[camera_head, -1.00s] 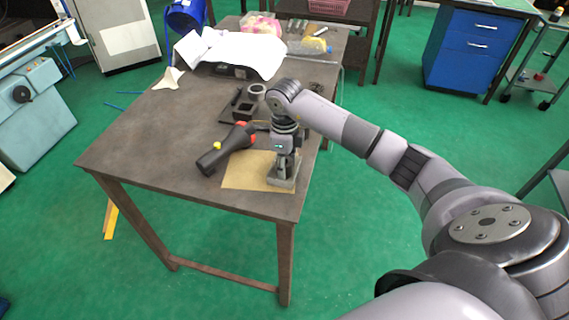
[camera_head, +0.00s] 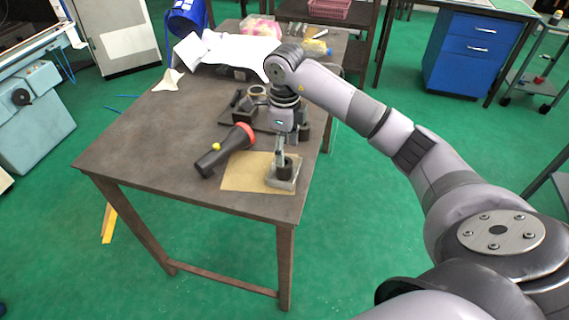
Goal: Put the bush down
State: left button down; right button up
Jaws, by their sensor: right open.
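The bush, a small dark cylinder (camera_head: 285,166), stands upright on a light grey block (camera_head: 282,185) near the right front corner of the table. The block rests at the right edge of a tan sheet (camera_head: 240,178). My right gripper (camera_head: 282,149) is open and points down just above the bush. One pale finger shows; the other is hard to make out. Whether a fingertip still touches the bush, I cannot tell. My left gripper is not in view.
A black tool with a red collar (camera_head: 226,150) lies left of the sheet. Behind my gripper is a dark plate with blocks and a ring (camera_head: 257,91). The brown table's (camera_head: 130,150) left front is clear.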

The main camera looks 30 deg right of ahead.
notch_tip(320, 180, up, 5)
jog(key=shift+r, duration=0.15)
dwell(0.6)
